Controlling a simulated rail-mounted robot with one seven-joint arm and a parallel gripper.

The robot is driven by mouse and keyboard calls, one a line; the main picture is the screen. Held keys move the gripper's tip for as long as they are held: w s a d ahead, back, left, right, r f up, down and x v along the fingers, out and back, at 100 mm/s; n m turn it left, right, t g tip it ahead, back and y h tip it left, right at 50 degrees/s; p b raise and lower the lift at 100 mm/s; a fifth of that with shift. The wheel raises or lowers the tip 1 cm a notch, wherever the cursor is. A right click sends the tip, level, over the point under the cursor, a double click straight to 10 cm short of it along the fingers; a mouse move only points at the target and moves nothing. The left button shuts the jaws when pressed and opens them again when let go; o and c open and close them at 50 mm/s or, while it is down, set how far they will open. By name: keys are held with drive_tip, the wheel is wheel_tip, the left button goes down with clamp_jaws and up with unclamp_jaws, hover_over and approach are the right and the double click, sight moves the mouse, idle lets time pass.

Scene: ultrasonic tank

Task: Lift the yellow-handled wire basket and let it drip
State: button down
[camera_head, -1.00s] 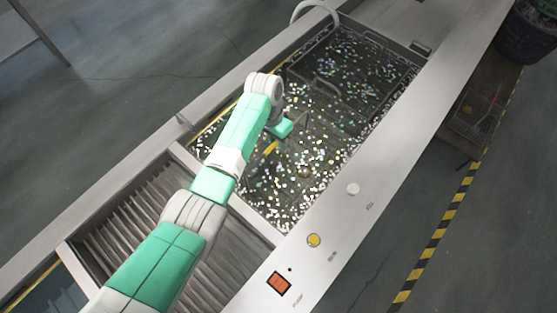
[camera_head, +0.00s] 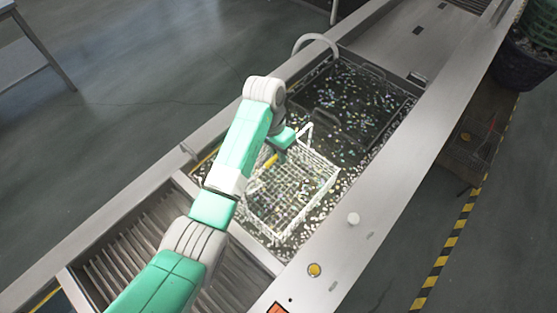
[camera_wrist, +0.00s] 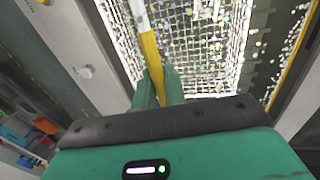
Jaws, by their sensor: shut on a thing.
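The wire basket (camera_head: 300,192) is pale and shows clearly in the near half of the tank in the head view. Its yellow handle (camera_head: 269,163) rises to my gripper (camera_head: 279,148). In the wrist view the yellow handle (camera_wrist: 149,45) runs down between the fingers of my gripper (camera_wrist: 159,82), which is shut on it. The basket mesh (camera_wrist: 205,45) lies beyond the fingers. The basket looks roughly level and raised at or above the speckled liquid. I cannot tell whether its bottom is clear of the surface or whether drops fall. My arm hides its left side.
The tank's far half holds dark speckled liquid (camera_head: 350,92) with a dark frame and handle in it. A curved pale pipe (camera_head: 316,39) stands at the back rim. A ribbed drain area (camera_head: 150,240) lies at the near left. The right deck carries a yellow button (camera_head: 314,270) and a white knob (camera_head: 353,219).

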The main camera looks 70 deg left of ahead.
wheel_tip(320, 180, up, 11)
drive_tip(key=p, duration=1.1)
idle(5.9)
